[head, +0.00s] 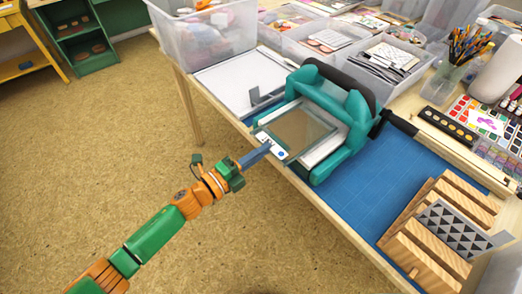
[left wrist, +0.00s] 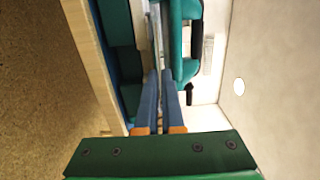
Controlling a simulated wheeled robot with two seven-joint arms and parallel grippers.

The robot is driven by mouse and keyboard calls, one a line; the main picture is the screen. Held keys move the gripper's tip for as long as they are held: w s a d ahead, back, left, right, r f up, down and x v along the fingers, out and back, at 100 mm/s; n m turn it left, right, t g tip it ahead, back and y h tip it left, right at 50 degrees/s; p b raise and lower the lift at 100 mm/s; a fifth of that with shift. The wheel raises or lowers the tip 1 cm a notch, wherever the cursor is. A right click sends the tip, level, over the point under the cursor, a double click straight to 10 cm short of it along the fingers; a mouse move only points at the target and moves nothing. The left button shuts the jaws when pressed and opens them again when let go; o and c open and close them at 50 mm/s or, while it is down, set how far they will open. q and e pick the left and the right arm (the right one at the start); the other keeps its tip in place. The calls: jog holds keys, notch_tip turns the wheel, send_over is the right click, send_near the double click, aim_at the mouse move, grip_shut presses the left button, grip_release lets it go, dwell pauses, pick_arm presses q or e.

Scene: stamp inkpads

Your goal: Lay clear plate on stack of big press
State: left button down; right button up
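The big press (head: 335,90) is teal with a black handle and stands on a blue mat near the table's front edge. Its stack (head: 325,148) shows as pale layers at the opening, with a brown area visible through the clear plate. The clear plate (head: 318,125) is a see-through sheet with a white marked strip at its front left corner. It lies over the stack, touching or just above it; I cannot tell which. My left gripper (head: 262,152) has its blue fingers closed on that front corner. In the left wrist view the fingers (left wrist: 160,80) nearly meet around a thin edge. My right gripper is out of view.
Wooden blocks with a patterned plate (head: 455,230) stand at the front right. The blue mat (head: 385,175) between them and the press is clear. Clear bins (head: 380,65) line the back. A white board with a metal bracket (head: 262,95) lies left of the press.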

pick_arm(q)
jog(key=c, duration=1)
grip_release()
jog(key=shift+a, duration=0.1)
jog(key=p+v, duration=0.1)
jog(key=v, duration=0.4)
